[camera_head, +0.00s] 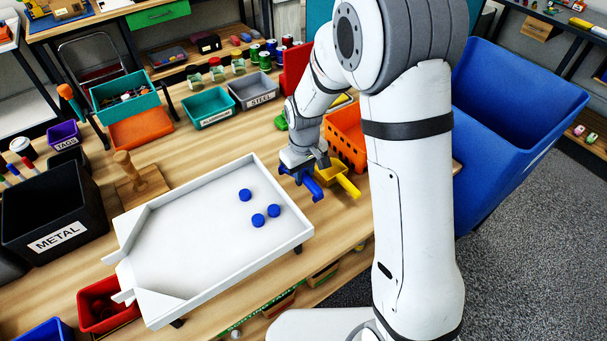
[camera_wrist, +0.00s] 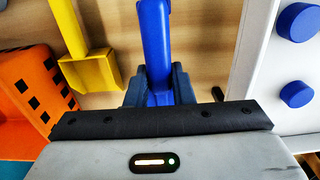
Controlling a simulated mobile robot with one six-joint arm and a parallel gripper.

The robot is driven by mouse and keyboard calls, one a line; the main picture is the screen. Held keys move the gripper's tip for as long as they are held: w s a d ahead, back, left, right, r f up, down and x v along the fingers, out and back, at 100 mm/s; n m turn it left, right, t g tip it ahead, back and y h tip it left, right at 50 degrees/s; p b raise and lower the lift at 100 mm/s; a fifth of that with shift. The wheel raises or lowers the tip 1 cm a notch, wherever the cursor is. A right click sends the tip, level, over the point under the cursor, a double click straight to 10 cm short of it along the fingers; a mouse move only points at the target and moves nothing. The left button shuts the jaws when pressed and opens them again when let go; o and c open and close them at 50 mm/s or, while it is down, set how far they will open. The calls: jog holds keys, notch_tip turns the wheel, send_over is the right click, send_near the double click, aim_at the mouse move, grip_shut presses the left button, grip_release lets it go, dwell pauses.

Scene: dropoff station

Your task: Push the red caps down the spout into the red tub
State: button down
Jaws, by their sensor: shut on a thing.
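The white tray (camera_head: 190,226) stands on the bench, its narrow spout (camera_head: 126,278) at the lower left. Three blue caps (camera_head: 258,220) lie towards its right end; I see no red caps on the tray. The red tub (camera_head: 112,322) sits below the spout, with red pieces inside that look like caps. My gripper (camera_head: 302,170) is right of the tray, shut on a blue tool (camera_head: 313,188). In the wrist view the blue handle (camera_wrist: 155,35) runs between my fingers (camera_wrist: 160,88). A yellow tool (camera_head: 347,184) is beside it. The blue tool's far end is out of the wrist view.
An orange crate (camera_head: 345,138) stands behind the yellow tool. A wooden block with a knob (camera_head: 140,184) and a black METAL bin (camera_head: 55,212) are left of the tray. Teal (camera_head: 208,108) and grey (camera_head: 253,91) bins stand behind. A large blue bin (camera_head: 510,105) is at right.

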notch_tip(320, 180, down, 7)
jog(key=b, duration=0.4)
jog(key=shift+f, duration=0.2)
jog(key=c, duration=1.2)
grip_release()
jog(key=shift+o, duration=0.2)
jog(key=shift+r, duration=0.15)
